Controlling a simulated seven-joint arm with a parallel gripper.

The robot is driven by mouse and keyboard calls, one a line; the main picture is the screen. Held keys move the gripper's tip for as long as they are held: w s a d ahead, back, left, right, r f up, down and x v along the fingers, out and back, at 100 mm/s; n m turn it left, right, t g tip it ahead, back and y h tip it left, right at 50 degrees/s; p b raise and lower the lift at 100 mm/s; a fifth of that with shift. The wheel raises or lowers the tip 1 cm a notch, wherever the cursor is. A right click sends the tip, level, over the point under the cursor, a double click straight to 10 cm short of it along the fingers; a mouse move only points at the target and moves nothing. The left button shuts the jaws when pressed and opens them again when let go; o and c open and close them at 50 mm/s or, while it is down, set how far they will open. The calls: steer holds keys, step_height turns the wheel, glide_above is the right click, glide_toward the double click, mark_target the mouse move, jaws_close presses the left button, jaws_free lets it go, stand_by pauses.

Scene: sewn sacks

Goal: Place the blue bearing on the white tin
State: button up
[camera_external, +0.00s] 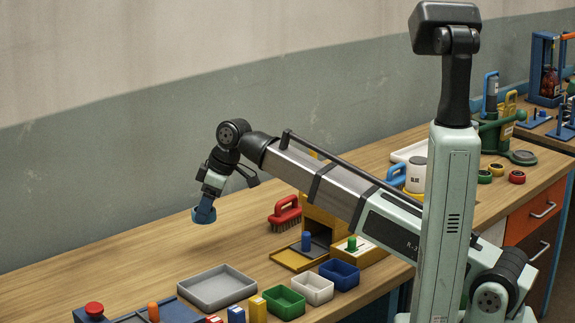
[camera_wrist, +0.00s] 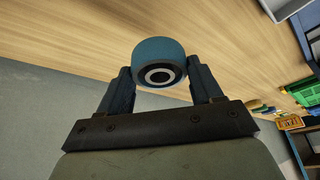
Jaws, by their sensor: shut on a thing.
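The blue bearing (camera_external: 204,215) is a short, thick ring held above the left part of the wooden bench. In the wrist view the bearing (camera_wrist: 158,66) sits between the fingertips, its pale inner ring and dark centre facing the camera. My gripper (camera_external: 206,205) is shut on it; both fingers also show in the wrist view (camera_wrist: 160,88). The white tin (camera_external: 313,290) is a small open rectangular container at the front of the bench, between a green and a blue one. It lies to the right of and nearer than my gripper, apart from it.
The green tin (camera_external: 284,303) and blue tin (camera_external: 339,274) flank the white one. A grey tray (camera_external: 217,287) lies to their left. A red brush (camera_external: 285,214) and a yellow box (camera_external: 322,217) stand behind. Bare bench (camera_external: 120,257) lies at left.

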steer(key=w+d+r+m+t, duration=0.1)
steer(key=w+d+r+m, duration=0.3)
steer(key=w+d, duration=1)
steer(key=w+d+r+m+t, duration=0.15)
steer(key=w+d+r, duration=0.45)
steer(key=w+d, duration=0.8)
step_height(320, 180, up, 6)
steer(key=m+t+h, duration=0.2)
steer(key=m, duration=0.4)
glide_above(417, 159)
steer(key=s, duration=0.1)
steer(key=shift+g, duration=0.25)
steer(key=shift+d+f, duration=0.2)
steer(key=shift+f, duration=2.2)
steer(key=shift+d+f, duration=0.2)
steer(key=shift+f, duration=2.15)
